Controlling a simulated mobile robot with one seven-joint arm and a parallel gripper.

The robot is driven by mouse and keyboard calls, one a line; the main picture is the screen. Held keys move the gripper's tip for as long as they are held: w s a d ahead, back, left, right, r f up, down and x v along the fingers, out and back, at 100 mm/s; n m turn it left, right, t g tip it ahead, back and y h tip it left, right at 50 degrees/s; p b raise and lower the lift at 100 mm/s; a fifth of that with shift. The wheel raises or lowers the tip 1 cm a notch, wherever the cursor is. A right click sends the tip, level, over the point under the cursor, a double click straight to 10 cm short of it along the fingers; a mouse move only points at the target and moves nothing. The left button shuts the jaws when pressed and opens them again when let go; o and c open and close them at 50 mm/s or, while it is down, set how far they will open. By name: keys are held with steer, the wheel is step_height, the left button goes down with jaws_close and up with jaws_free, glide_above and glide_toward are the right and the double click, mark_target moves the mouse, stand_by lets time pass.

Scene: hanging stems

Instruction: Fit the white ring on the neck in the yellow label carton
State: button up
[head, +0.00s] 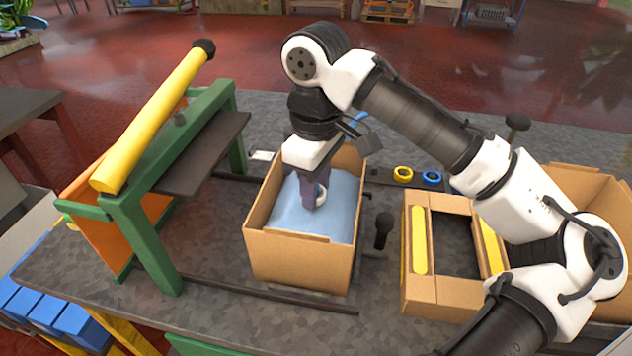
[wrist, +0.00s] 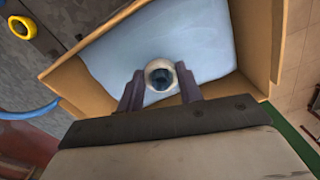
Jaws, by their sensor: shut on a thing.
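My gripper (head: 313,196) points down into an open brown carton (head: 298,262) with a light blue bag or liner (head: 340,198) inside. The white ring (head: 322,194) is between its fingers, just over the blue surface. In the wrist view the gripper (wrist: 160,90) is shut on the white ring (wrist: 150,67), with a dark, bluish shape showing through the ring's opening. I cannot tell whether that is the neck or whether the ring sits around it. No yellow label shows on this carton's visible sides.
A yellow ring (head: 403,174) and a blue ring (head: 432,179) lie behind and right of the carton. A green frame with a yellow roller (head: 155,115) stands left. A carton frame with yellow strips (head: 419,240) and a black knob (head: 383,222) are right.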

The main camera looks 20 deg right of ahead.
steer(key=shift+f, duration=0.55)
stand_by(0.4)
steer(key=o, duration=1.6)
steer(key=shift+r+p, duration=1.55)
step_height(320, 180, up, 8)
steer(key=p, duration=0.9)
steer(key=shift+r, duration=0.25)
steer(key=shift+s+f, duration=0.1)
